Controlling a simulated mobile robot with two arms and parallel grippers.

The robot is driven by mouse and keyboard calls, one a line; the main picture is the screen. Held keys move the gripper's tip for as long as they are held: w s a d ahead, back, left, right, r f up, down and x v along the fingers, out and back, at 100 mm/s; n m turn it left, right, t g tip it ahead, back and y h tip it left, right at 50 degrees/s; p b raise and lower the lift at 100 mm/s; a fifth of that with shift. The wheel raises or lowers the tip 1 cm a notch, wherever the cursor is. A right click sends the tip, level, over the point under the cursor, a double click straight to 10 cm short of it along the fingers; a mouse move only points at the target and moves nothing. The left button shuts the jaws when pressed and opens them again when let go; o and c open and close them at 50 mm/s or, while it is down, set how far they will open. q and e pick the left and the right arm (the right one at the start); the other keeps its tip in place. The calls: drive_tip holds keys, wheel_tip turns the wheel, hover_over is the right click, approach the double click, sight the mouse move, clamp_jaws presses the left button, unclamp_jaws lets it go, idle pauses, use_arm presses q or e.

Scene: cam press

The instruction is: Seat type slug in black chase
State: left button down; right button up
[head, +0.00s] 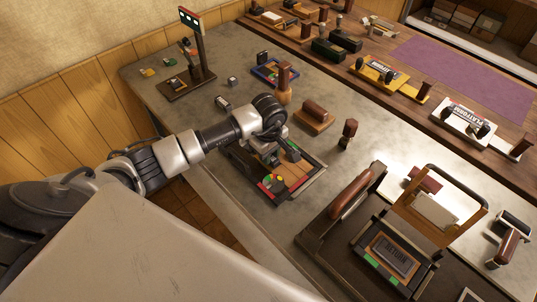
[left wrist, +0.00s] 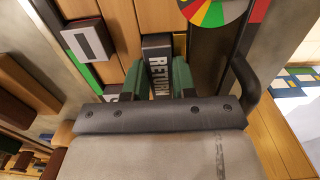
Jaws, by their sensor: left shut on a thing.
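My left gripper (head: 268,160) is over a dark-rimmed chase (head: 317,176) with a wooden inside, red and green edge pieces and a coloured dial (head: 275,181). In the left wrist view its green fingers (left wrist: 159,78) are shut on a dark type slug (left wrist: 158,50) with white letters reading RETURN. The slug lies among the wooden strips; whether it touches the bottom cannot be told. Its lower end is hidden by the gripper. A block with a white face and dark mark (left wrist: 86,41) sits beside it on the left. My right gripper is not in view.
A press (head: 348,196) with a brown roller handle and a text block (head: 390,256) stands at the right. A wooden-handled stamp (head: 314,115), a small upright stamp (head: 347,133) and a blue frame (head: 268,74) stand beyond the chase.

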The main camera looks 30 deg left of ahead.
use_arm(q)
drive_tip(key=c, duration=1.1)
unclamp_jaws()
drive_tip(key=shift+s+f, duration=0.4)
drive_tip(key=shift+f, duration=0.3)
drive_tip(key=shift+o, duration=1)
drive_tip(key=shift+w+d+f, duration=0.1)
drive_tip(key=shift+w, duration=0.1)
drive_tip(key=shift+s, duration=0.1)
drive_tip(key=shift+r+p, duration=0.7)
drive_tip(key=shift+p, duration=0.1)
wheel_tip(320, 180, up, 12)
drive_tip(key=b, duration=0.3)
drive_tip(key=shift+w+r, duration=0.2)
drive_tip(key=shift+w, duration=0.1)
